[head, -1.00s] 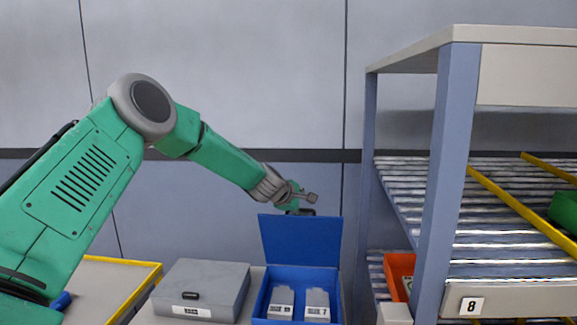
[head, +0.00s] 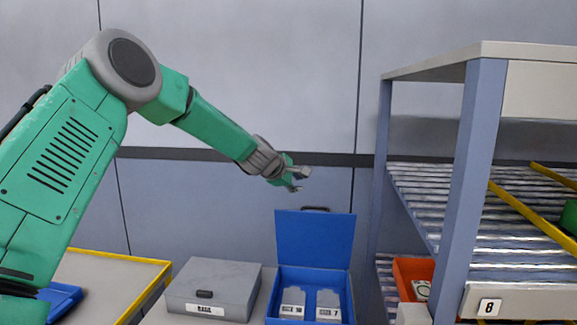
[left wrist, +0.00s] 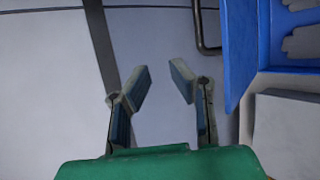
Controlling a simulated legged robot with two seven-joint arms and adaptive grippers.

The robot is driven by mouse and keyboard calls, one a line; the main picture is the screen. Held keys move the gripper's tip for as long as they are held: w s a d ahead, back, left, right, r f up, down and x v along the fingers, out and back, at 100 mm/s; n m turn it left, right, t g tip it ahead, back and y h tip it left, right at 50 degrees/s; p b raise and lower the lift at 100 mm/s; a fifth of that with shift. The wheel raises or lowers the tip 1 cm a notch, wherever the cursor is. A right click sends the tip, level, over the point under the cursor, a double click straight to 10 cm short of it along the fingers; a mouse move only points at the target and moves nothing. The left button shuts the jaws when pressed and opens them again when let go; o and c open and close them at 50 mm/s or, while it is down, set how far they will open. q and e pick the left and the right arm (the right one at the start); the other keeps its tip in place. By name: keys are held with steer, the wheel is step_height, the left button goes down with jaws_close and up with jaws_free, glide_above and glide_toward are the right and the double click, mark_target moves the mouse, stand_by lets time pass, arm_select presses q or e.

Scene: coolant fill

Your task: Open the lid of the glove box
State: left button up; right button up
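The blue box (head: 312,274) stands at the bottom centre of the head view, with grey labelled items inside that may be gloves. Its blue lid (head: 315,238) is raised and stands upright at the back, with a dark handle (head: 315,209) on the top edge. Part of the lid (left wrist: 238,50) also shows at the upper right of the left wrist view. My left gripper (head: 300,181) is above the lid and slightly left of it, apart from it. In the left wrist view its fingers (left wrist: 159,72) are spread with nothing between them. My right gripper is not in view.
A grey box (head: 212,287) with its lid shut stands left of the blue box. A yellow-edged table (head: 110,280) with a blue item (head: 62,300) is further left. A roller rack (head: 470,150) stands close on the right, holding an orange bin (head: 408,268).

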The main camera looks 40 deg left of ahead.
arm_select(q)
steer(key=shift+w+d+f, duration=0.1)
steer(key=shift+w+d, duration=0.05)
steer(key=shift+w, duration=0.4)
steer(key=shift+w+d+f, duration=0.1)
steer(key=shift+w, duration=0.45)
steer(key=shift+r, duration=0.4)
steer(key=s+r, duration=0.2)
steer(key=r, duration=0.2)
steer(key=shift+s+a+r, duration=0.15)
steer(key=shift+s+a, duration=0.2)
steer(key=shift+s, duration=0.05)
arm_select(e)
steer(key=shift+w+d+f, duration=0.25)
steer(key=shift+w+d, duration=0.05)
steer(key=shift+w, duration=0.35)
arm_select(q)
steer(key=shift+w, duration=0.1)
